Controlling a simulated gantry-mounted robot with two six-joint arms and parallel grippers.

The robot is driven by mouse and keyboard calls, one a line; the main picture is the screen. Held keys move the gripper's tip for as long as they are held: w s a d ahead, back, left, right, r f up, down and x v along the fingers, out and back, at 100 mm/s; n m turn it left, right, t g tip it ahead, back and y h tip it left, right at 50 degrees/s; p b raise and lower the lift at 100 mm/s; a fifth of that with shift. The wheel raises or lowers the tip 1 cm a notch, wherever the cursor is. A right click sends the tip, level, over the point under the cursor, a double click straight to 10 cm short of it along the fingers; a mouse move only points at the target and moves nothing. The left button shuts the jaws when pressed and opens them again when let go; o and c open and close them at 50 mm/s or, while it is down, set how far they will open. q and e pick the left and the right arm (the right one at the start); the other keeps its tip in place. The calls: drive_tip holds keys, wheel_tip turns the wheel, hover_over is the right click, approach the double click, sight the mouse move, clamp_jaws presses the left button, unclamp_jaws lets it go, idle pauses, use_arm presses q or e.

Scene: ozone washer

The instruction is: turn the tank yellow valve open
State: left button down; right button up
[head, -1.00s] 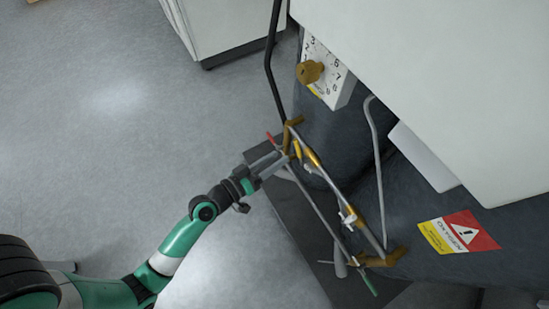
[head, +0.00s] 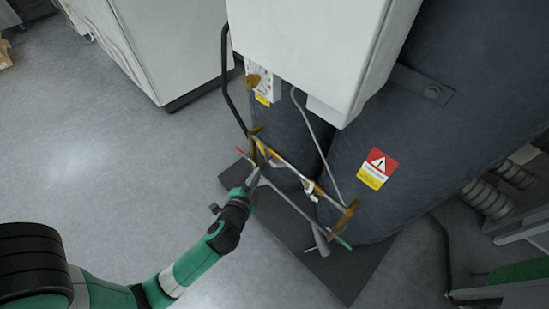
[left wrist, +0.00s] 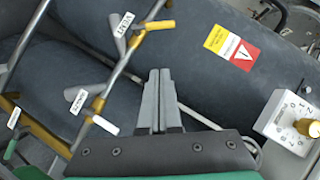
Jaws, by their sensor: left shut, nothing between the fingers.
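The dark tanks (head: 400,110) carry a pipe assembly low on their front. Its pipes have yellow-brass fittings, one at the upper left end (head: 256,140) and one at the lower right end (head: 346,216). My left gripper (head: 256,168) is beside the upper left pipe end. In the left wrist view its fingers (left wrist: 159,72) are together and empty, apart from the pipes. My right gripper is out of view.
A white box (head: 310,35) hangs above the pipes, with a dial panel and brass knob (head: 253,81) below it. A black bent rail (head: 226,75) runs at the left. A thin grey hose (head: 312,135) hangs nearby. The floor (head: 110,150) at left is clear.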

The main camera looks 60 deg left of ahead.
use_arm(q)
drive_tip(key=s+a+f+b+x, duration=0.1)
drive_tip(key=b+x, duration=0.5)
drive_tip(key=x, duration=0.7)
drive_tip(key=shift+s+a, duration=0.4)
drive_tip(key=shift+a, duration=0.15)
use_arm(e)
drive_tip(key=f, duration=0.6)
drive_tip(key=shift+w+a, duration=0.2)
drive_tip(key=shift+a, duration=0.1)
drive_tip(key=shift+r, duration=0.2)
